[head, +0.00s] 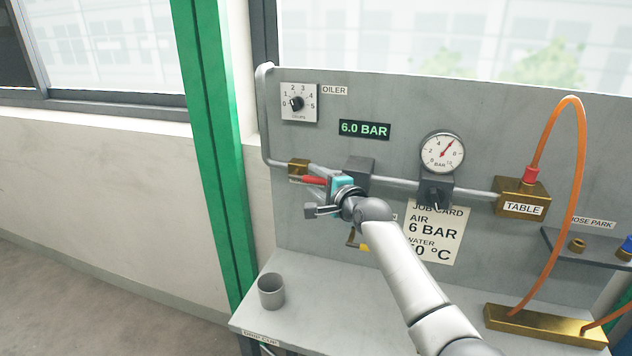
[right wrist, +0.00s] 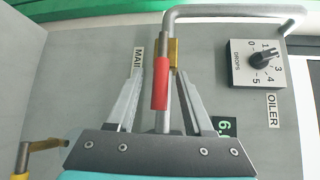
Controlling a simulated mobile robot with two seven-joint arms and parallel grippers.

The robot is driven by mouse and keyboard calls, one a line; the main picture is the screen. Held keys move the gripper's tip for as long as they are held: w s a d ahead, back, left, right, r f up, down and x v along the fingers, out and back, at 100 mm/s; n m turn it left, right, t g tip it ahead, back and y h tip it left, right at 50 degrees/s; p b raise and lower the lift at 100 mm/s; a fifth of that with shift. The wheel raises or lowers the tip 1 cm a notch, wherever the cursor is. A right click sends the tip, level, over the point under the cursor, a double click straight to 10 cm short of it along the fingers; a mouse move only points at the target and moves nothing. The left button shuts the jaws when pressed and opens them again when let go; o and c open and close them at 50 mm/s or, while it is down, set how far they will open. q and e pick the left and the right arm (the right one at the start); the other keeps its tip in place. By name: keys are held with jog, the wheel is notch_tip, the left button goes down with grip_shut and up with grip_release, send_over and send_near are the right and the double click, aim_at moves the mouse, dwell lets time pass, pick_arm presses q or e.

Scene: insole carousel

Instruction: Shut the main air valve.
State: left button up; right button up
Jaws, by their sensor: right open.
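The main air valve has a brass body (head: 298,167) on the grey pipe at the panel's left. Its red lever (head: 314,180) lies roughly along the pipe. In the right wrist view the lever (right wrist: 161,83) stands between my fingers, with the brass body (right wrist: 174,52) just beyond it and a partly hidden label beginning "MAI" beside it. My right gripper (head: 318,187) is open around the lever, with a gap visible on each side. The display (head: 364,129) reads 6.0 BAR, and the gauge (head: 442,152) needle points near 6. My left gripper is not in view.
An oiler dial (head: 299,102) sits above the valve. A yellow-handled fitting (head: 355,241) is below my gripper, partly hidden. The brass TABLE block (head: 521,198) with an orange hose (head: 582,160) is at right. A grey cup (head: 271,291) stands on the bench's left end.

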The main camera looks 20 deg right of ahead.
grip_shut()
dwell(0.3)
dwell(1.1)
